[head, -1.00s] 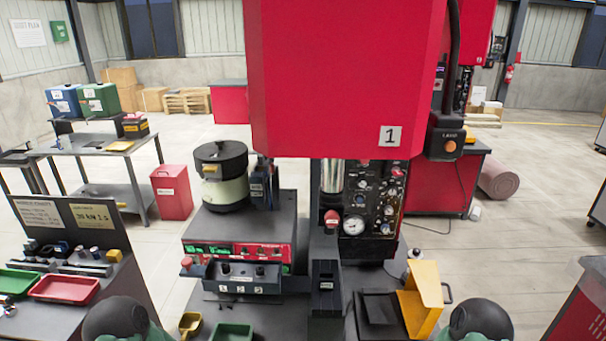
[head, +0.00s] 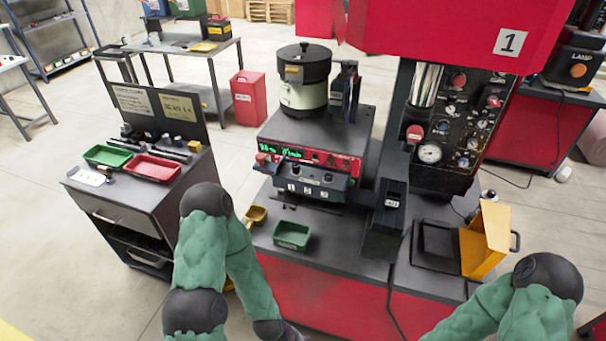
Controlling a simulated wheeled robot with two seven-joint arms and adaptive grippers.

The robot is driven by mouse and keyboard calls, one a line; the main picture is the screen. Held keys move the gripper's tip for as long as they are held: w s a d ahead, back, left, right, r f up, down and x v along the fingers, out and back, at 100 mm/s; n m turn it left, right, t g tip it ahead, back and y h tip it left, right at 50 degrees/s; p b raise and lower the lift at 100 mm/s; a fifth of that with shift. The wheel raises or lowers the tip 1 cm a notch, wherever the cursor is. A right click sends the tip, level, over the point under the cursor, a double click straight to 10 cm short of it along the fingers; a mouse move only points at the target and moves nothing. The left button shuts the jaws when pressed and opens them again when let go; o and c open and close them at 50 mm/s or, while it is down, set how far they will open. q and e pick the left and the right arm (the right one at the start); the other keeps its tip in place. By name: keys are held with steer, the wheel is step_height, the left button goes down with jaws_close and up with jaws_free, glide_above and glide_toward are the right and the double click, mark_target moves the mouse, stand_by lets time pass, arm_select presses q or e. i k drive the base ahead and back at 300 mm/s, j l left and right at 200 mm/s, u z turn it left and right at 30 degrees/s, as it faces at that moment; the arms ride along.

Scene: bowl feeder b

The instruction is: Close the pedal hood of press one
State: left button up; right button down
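Press one is the red machine with the number 1 plate (head: 510,41) at upper right. The yellow hood (head: 489,238) stands raised on the dark bench top below the press's gauge panel, with a dark handle (head: 516,241) on its right side. A flat black pedal unit (head: 437,245) lies uncovered just left of the hood. My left arm reaches down the middle-left and my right arm comes in at lower right, below the hood. Both grippers are out of the picture, and neither arm touches the hood in view.
A small black post box (head: 390,207) stands left of the pedal. A green tray (head: 291,235) and a yellow scoop (head: 256,215) lie on the bench in front of the bowl feeder (head: 304,80). A cable hangs down the bench front. A tool cabinet (head: 140,208) stands at left.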

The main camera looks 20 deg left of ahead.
mark_target(485, 242)
steer(key=k+l, duration=0.15)
steer(key=l, duration=0.2)
steer(key=k+l, duration=0.15)
steer(key=l, duration=0.2)
steer(key=k+l, duration=0.15)
steer(key=l, duration=0.2)
steer(key=k+l, duration=0.15)
steer(key=l, duration=0.2)
steer(key=k+l, duration=0.15)
steer(key=l, duration=0.2)
steer(key=k+l, duration=0.15)
steer(key=l, duration=0.2)
steer(key=z, duration=0.05)
